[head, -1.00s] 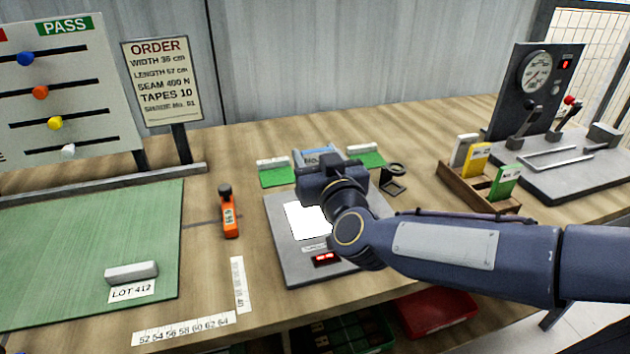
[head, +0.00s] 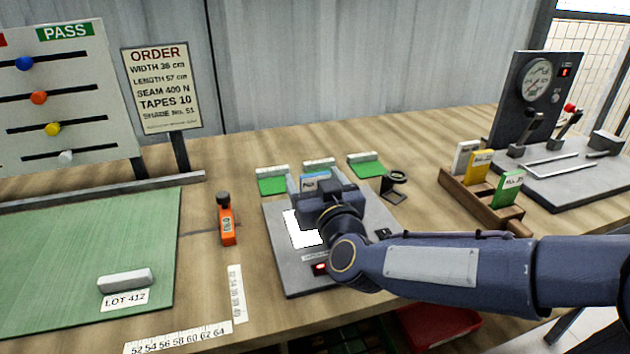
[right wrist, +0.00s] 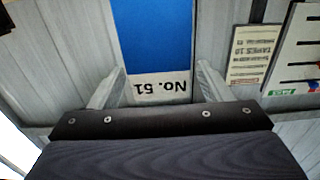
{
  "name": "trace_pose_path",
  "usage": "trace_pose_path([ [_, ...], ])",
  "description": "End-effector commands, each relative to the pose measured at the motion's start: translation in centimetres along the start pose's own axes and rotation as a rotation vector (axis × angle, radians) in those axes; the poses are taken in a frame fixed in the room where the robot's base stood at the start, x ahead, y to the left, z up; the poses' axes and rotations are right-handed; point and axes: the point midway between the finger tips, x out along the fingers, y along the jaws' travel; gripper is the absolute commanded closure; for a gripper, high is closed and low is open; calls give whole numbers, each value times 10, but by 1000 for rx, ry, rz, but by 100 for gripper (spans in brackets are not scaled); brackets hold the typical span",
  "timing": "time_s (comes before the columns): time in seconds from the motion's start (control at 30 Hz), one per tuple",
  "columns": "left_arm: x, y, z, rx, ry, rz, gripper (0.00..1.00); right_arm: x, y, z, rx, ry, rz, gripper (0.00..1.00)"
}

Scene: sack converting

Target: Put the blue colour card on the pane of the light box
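The blue colour card (head: 314,181), marked No. 51, shows just behind my right gripper (head: 325,190) in the head view. In the right wrist view the blue card (right wrist: 155,35) stands between the two fingers (right wrist: 160,88), which are shut on its edges near its white label. The light box (head: 290,279) is a grey slab with a white lit pane (head: 300,230) and a red display. My right gripper and the card are over the rear part of the box, and my arm hides part of the pane. My left gripper is not in view.
A wooden rack (head: 484,206) with white, yellow and green cards stands to the right. Green pieces with white blocks (head: 272,181) lie behind the box, and a small black stand (head: 394,186) is at its back right. An orange tool (head: 227,222) lies left.

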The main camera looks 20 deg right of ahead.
Motion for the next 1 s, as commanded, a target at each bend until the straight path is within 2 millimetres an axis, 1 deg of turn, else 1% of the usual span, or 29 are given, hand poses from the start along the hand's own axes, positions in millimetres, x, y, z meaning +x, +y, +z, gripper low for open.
trace_pose_path([
  [0.17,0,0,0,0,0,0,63,0,0,0,0,0,0,28],
  [0.3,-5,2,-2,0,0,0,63,-2,0,-7,0,1,0,28],
  [0.37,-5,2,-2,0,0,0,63,-10,0,-6,0,2,-1,28],
  [0.47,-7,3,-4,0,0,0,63,-29,0,-6,0,1,-1,28],
  [0.6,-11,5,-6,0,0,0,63,-61,0,-7,0,3,-2,28],
  [0.8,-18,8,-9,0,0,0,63,-99,0,-7,1,2,-2,28],
  [0.9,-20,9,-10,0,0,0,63,-111,0,-6,0,1,0,28],
  [1.0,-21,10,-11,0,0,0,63,-118,0,-5,-1,1,-1,28],
])
